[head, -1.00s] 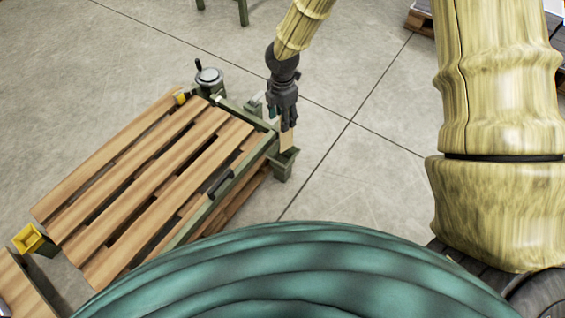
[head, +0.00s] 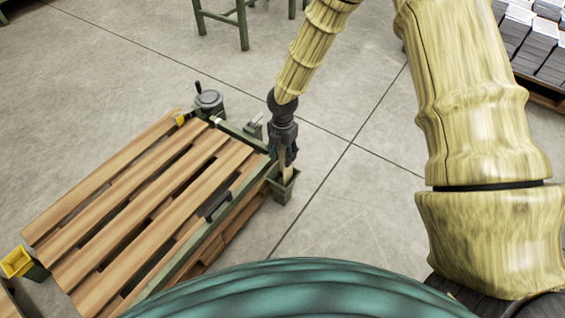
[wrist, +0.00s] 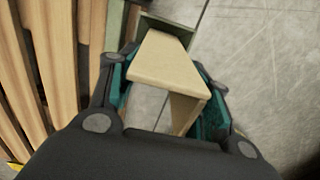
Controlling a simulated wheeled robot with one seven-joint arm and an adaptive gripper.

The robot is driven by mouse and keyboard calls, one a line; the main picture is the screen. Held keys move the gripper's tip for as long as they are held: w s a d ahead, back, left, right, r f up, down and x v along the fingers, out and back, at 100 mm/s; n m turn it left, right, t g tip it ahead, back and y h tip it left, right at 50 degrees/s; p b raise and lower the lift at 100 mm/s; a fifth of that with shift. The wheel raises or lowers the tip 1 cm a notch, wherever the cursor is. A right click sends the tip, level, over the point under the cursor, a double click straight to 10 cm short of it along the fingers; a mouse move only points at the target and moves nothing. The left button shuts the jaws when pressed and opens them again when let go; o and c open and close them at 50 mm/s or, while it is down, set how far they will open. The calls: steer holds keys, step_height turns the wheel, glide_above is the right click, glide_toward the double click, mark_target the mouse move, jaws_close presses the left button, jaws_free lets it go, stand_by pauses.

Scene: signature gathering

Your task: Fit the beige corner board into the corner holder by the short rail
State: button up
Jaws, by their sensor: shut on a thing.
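My gripper (head: 285,158) is shut on the beige corner board (head: 286,171), which points down at the near right corner of the pallet frame. The board is angled in section and fills the middle of the wrist view (wrist: 168,72) between my gripper's fingers. The green, box-shaped corner holder (head: 284,190) stands at the end of the short rail (head: 243,135). The board's lower end is at the holder's opening; I cannot tell how far inside it is. Part of the holder's rim shows behind the board in the wrist view (wrist: 165,28).
A slatted wooden pallet (head: 150,200) lies left of my gripper, edged by a long green rail (head: 205,237). A grey round device with a handle (head: 209,100) stands at the far corner. A yellow-topped holder (head: 18,262) is at lower left.

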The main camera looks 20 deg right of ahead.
step_height(320, 180, down, 4)
steer(key=shift+r+b, duration=0.1)
steer(key=shift+b, duration=0.6)
steer(key=shift+f, duration=0.35)
steer(key=o, duration=1.1)
step_height(320, 180, up, 13)
steer(key=p, duration=0.5)
steer(key=shift+f, duration=0.15)
steer(key=shift+s+a+f, duration=0.1)
